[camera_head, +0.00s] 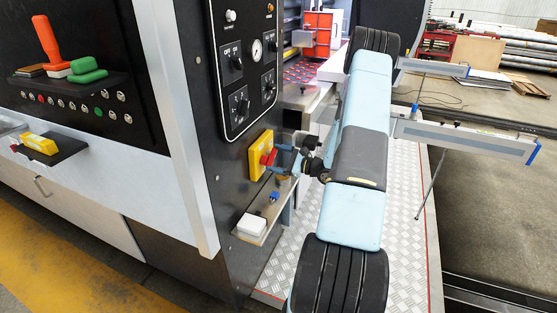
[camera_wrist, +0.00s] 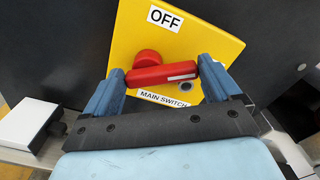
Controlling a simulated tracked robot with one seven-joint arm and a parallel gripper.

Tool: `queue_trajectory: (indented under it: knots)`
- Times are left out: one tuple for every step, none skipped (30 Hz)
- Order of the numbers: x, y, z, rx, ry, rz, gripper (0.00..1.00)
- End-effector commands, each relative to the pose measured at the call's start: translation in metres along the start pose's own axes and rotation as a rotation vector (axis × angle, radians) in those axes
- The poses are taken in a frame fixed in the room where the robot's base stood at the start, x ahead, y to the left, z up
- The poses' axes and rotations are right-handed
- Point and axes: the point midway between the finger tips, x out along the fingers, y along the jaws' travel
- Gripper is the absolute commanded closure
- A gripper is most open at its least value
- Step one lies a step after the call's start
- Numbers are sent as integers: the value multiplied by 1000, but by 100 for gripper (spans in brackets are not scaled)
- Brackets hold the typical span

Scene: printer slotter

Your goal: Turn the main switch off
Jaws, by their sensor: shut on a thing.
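The main switch is a yellow plate (camera_head: 258,147) with a red handle (camera_head: 268,158) on the dark machine side. In the wrist view the yellow plate (camera_wrist: 185,45) bears an OFF label at the top and a MAIN SWITCH label below. The red handle (camera_wrist: 160,75) lies roughly crosswise, slightly tilted, with a white mark towards its right end and a round red knob behind it. My gripper (camera_wrist: 162,69) has one blue finger at each end of the handle and is shut on it. In the head view my gripper (camera_head: 281,160) reaches the switch from the right.
A control panel (camera_head: 245,70) with knobs and a gauge is above the switch. A ledge below holds a white box (camera_head: 251,224) and a small blue item (camera_head: 274,197). The white box also shows in the wrist view (camera_wrist: 27,122). Metal tread flooring (camera_head: 297,238) lies below my arm.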

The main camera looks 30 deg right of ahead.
Motion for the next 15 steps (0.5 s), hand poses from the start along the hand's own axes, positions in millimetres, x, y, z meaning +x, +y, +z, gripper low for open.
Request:
queue_trajectory:
  knots:
    - [-1, -2, 0, -46, 3, -4, 40]
    - [-1, -2, 0, -74, 4, -4, 40]
    - [-1, -1, 1, -112, 4, -4, 40]
    - [-1, -1, 2, -141, 4, -4, 40]
    - [-1, 0, 2, -169, 4, -4, 40]
    - [-1, 0, 3, -207, 4, -3, 40]
    - [-1, 0, 3, -236, 4, -3, 40]
    - [-1, 1, 4, -264, 4, -3, 40]
    - [-1, 1, 4, -303, 4, -3, 40]
    - [-1, 2, 4, -331, 4, -3, 40]
    - [-1, 2, 5, -359, 4, -2, 40]
    - [-1, 3, 5, -398, 4, -2, 40]
    - [-1, 3, 6, -426, 4, -2, 40]
    - [-1, 4, 6, -454, 4, -2, 40]
    - [-1, 4, 6, -493, 4, -2, 40]
